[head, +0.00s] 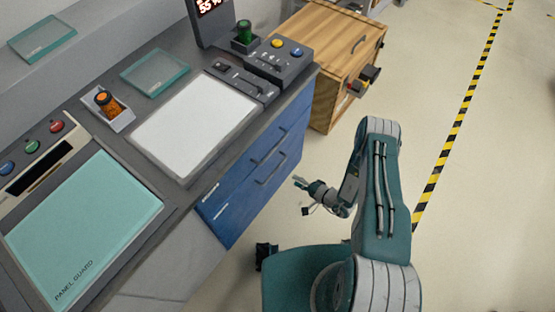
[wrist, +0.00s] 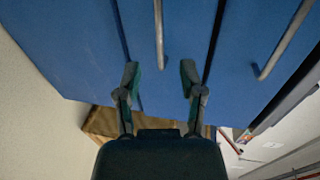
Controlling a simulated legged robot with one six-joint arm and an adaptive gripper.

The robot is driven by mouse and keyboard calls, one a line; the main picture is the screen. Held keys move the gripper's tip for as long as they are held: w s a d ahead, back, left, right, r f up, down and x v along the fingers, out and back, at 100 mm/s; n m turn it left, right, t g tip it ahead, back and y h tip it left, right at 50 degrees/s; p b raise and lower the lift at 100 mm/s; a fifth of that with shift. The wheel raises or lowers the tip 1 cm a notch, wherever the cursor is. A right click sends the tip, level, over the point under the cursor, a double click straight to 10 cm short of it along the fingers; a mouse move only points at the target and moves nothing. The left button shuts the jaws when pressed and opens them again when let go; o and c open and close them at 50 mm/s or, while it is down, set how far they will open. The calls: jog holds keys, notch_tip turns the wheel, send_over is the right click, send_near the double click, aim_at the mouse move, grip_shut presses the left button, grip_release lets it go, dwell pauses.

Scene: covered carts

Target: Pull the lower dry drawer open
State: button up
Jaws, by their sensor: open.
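The lower drawer (head: 235,219) is a blue front in the bank under the counter, and it looks shut. Its grey bar handle (head: 273,168) also shows in the wrist view (wrist: 159,35), where its near end lines up with the gap between my fingertips. The upper drawer's handle (head: 267,151) is at the right in the wrist view (wrist: 285,40). My gripper (head: 299,187) is open and empty, in front of the drawers near their right end. In the wrist view its two fingers (wrist: 160,75) stand apart. Contact with the drawer front is not clear.
A wooden cabinet (head: 335,70) stands beyond the right end of the counter. The counter holds a white panel (head: 195,122), a teal panel (head: 85,225) and several buttons. Open floor (head: 470,200) lies to the right, crossed by a yellow-black stripe (head: 455,130).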

aim_at(275, 170)
jog(key=x, duration=1)
jog(key=shift+w+a+f, duration=0.15)
jog(key=shift+w+a, duration=0.05)
jog(key=shift+a, duration=0.15)
grip_shut()
